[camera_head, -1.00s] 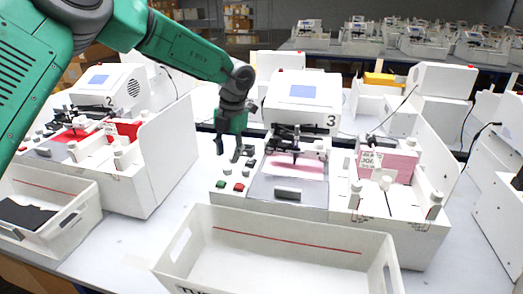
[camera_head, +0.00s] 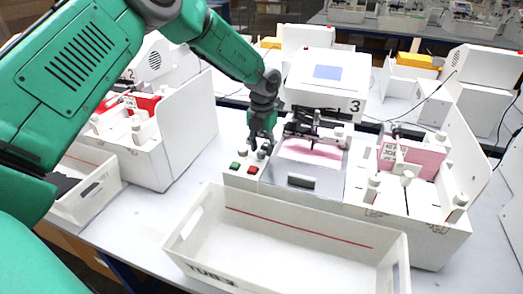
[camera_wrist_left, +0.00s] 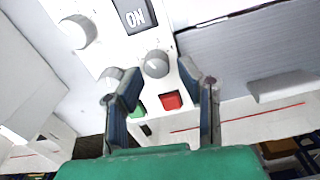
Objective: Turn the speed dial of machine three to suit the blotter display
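Machine three (camera_head: 300,84) is white and marked "3", with a blue screen (camera_head: 327,72) whose text I cannot read. Its control panel (camera_head: 240,177) is at its front left. My left gripper (camera_head: 262,146) points down over this panel and hides part of it. In the left wrist view the gripper (camera_wrist_left: 165,85) is open; a round light knob (camera_wrist_left: 157,64) shows between its fingertips, contact unclear. A second knob (camera_wrist_left: 112,76) is partly behind the left finger, and a larger knob (camera_wrist_left: 77,31) is upper left. I cannot read which is the speed dial. My right gripper is not in view.
A green button (camera_wrist_left: 138,110) and red button (camera_wrist_left: 171,101) lie near the fingers, below an "ON" switch (camera_wrist_left: 133,14). An empty white bin (camera_head: 290,226) stands in front. Pink cards (camera_head: 420,158) stand at the right. Machine two's white side wall (camera_head: 188,118) is left.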

